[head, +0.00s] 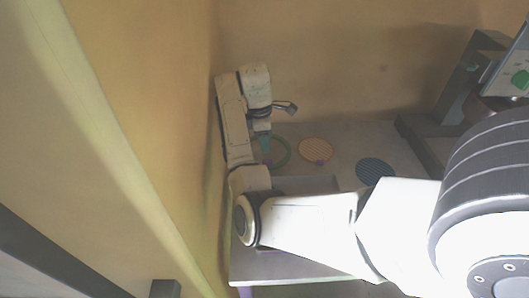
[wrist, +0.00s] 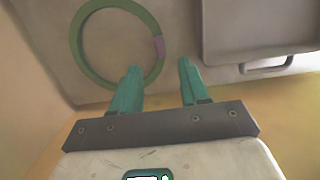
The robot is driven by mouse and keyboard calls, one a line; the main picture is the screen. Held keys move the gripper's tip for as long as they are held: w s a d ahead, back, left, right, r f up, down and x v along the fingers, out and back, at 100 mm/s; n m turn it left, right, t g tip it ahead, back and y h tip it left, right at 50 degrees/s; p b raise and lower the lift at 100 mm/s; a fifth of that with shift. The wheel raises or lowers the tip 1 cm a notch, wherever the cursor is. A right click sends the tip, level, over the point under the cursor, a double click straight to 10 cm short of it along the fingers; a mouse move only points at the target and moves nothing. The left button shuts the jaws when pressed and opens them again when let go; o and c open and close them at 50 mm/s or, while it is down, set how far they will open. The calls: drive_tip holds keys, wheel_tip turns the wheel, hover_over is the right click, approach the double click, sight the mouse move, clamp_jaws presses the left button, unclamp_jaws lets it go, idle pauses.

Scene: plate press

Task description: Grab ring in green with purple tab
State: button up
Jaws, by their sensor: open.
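The green ring (wrist: 77,47) with a purple tab (wrist: 158,48) lies flat on the table surface at the upper left of the wrist view. In the head view the green ring (head: 287,153) shows partly behind my arm. My gripper (wrist: 158,72) has two teal fingers, spread apart with nothing between them. The left finger overlaps the ring's lower right edge in the picture, and the purple tab lies just beyond the gap between the fingertips. Contact with the ring cannot be told. In the head view my gripper (head: 266,148) is just left of the ring.
An orange ribbed disc (head: 315,150) with a purple tab and a dark blue ribbed disc (head: 375,171) lie to the right. A grey tray with a handle (wrist: 266,67) is right of the ring. A press with a green button (head: 520,79) stands far right. A tan wall (head: 170,120) rises close on the left.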

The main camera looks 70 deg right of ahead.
sight(267, 160)
drive_tip(key=f, duration=0.9)
drive_tip(key=shift+s+d+f, duration=0.15)
drive_tip(key=shift+s+f, duration=0.2)
drive_tip(key=shift+s, duration=0.05)
clamp_jaws()
